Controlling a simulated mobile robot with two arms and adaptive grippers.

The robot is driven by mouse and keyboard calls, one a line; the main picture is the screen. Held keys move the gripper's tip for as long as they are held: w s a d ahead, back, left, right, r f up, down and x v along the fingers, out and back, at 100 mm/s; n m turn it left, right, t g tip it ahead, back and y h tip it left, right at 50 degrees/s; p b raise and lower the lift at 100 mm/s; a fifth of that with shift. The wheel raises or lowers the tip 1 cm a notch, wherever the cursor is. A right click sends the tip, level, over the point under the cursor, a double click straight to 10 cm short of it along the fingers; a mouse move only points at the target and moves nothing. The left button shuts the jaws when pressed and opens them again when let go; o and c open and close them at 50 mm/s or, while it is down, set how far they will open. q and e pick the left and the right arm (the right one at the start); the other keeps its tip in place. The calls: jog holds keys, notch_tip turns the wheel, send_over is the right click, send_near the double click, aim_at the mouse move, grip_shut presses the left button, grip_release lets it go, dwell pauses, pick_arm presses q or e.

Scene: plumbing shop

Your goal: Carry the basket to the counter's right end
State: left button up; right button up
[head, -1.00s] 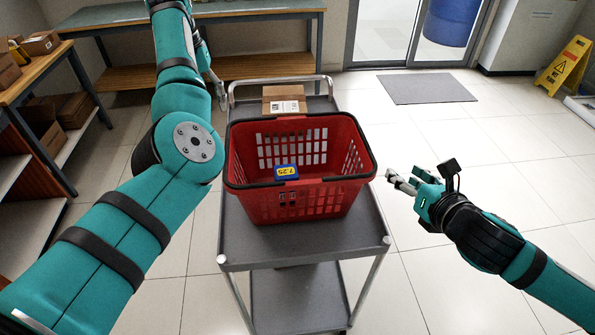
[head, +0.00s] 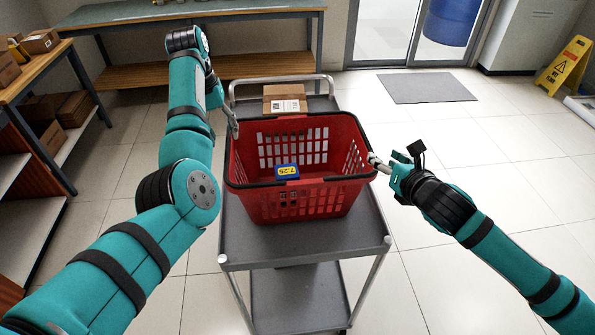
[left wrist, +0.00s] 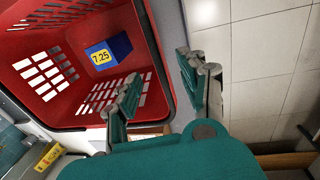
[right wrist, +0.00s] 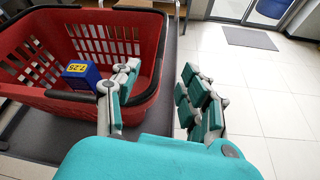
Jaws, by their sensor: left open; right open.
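The red basket (head: 300,201) with a black rim stands upright on a grey cart (head: 270,243). A small blue box with a yellow 7.25 label (head: 287,172) lies inside it. My left gripper (head: 232,122) is at the basket's left side. In the left wrist view its open fingers (left wrist: 160,95) lie on either side of the rim. My right gripper (head: 376,164) is at the right side. In the right wrist view its open fingers (right wrist: 160,95) stand with the rim between them. I cannot tell whether any finger touches the basket (right wrist: 140,112).
A cardboard box (head: 284,98) sits on the cart behind the basket, near the cart's handle. A green-topped workbench (head: 130,13) stands at the back left and shelving at the left. A yellow wet-floor sign (head: 563,66) stands at the far right.

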aim_at(231, 157)
pick_arm(q)
jog(key=f, duration=0.5)
jog(key=d+f, duration=0.1)
jog(key=f, duration=0.2)
jog(key=shift+w+d+f, duration=0.1)
jog(key=shift+f, duration=0.1)
pick_arm(e)
jog(key=x, duration=0.8)
jog(key=shift+w, duration=0.25)
jog(key=shift+c, duration=0.2)
pick_arm(q)
grip_shut()
pick_arm(e)
grip_shut()
pick_arm(q)
jog(key=shift+a, duration=0.2)
pick_arm(e)
jog(key=shift+d, duration=0.1)
